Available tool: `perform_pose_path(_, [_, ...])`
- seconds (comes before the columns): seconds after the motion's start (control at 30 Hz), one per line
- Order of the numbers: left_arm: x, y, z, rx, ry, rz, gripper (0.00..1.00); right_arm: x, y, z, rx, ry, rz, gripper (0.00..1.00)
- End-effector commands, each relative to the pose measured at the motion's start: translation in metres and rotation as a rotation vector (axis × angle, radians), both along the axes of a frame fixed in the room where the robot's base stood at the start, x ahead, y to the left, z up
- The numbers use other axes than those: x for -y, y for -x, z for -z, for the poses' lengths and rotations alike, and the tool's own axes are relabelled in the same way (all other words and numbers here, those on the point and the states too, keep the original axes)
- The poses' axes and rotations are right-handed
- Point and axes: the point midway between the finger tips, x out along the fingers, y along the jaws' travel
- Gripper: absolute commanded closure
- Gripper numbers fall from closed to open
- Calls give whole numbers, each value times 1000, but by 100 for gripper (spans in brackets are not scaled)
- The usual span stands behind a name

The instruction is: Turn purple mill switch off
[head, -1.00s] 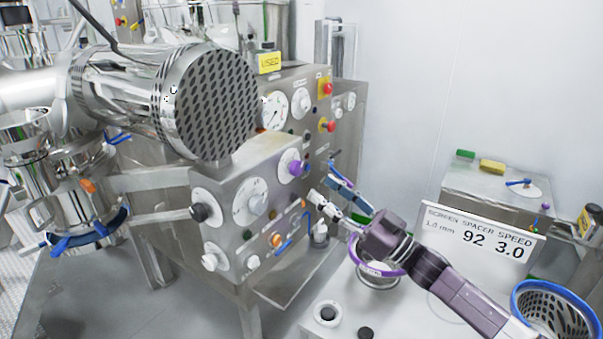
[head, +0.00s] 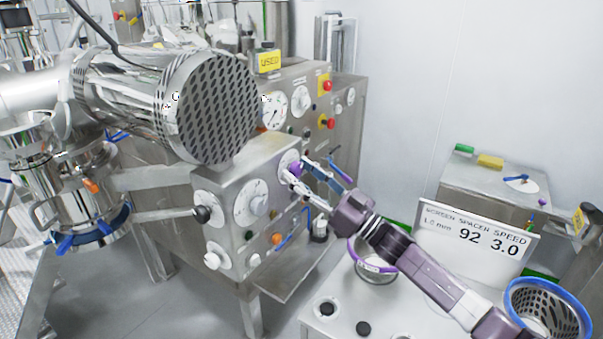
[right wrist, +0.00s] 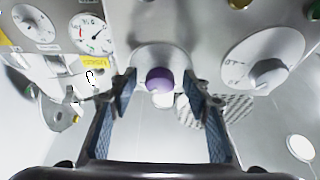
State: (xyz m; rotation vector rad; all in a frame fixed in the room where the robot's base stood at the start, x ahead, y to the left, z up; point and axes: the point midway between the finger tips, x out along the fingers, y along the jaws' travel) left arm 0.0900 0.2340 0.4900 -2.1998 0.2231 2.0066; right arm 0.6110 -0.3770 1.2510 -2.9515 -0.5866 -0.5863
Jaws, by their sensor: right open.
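The purple mill switch (head: 295,169) is a round knob on a pale disc, on the upper right of the steel control panel's front. It also shows in the right wrist view (right wrist: 159,80), straight ahead between the fingers. My right gripper (head: 296,170) is open, its fingertips close around the knob. In the right wrist view the open gripper (right wrist: 164,95) has one blue-padded finger on each side of the knob, with a gap visible on both sides. Which position the switch points to I cannot tell. My left gripper does not show.
A white sign (head: 478,238) and a blue-rimmed basket (head: 548,312) stand on the bench at right.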

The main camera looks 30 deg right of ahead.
Motion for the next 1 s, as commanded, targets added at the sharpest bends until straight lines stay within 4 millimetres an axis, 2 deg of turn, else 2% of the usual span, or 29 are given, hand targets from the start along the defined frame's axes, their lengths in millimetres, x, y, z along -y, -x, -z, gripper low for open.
perform_pose_path(0.07, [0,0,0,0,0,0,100,0,0,0,0,0,0,58])
perform_pose_path(0.43, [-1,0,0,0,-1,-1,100,0,0,0,0,0,0,98])
perform_pose_path(0.77, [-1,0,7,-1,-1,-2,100,1,0,2,20,48,0,98])
perform_pose_path(1.0, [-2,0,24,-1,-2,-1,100,2,-1,3,78,188,0,98])
